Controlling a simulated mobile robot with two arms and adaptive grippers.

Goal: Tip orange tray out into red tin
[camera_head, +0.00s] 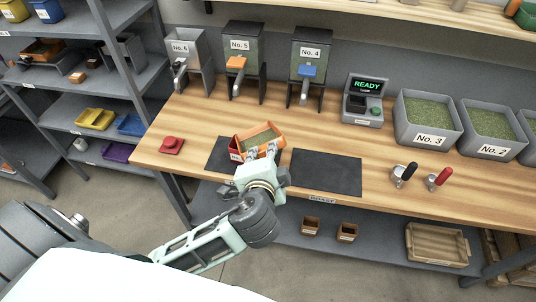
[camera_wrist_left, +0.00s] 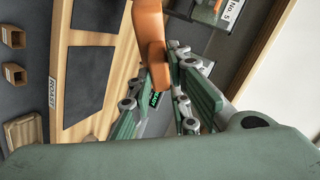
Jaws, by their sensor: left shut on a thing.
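The orange tray (camera_head: 279,143) holds green beans and shows just above the dark left mat, slightly tilted in the picture. My left gripper (camera_head: 264,153) is shut on its near side. In the left wrist view the orange tray (camera_wrist_left: 149,22) reaches down between the fingers of the left gripper (camera_wrist_left: 162,85). The red tin (camera_head: 235,154), with a white label, stands on the left mat, mostly hidden behind the tray and gripper. I cannot tell whether tray and tin touch. My right gripper is not in view.
A bare dark mat (camera_head: 326,173) lies to the right. Dispensers stand behind, with a scale (camera_head: 364,101) reading READY. Grey bins (camera_head: 428,138) of green beans and two handled scoops (camera_head: 403,175) are further right. A red object (camera_head: 171,145) lies at the left.

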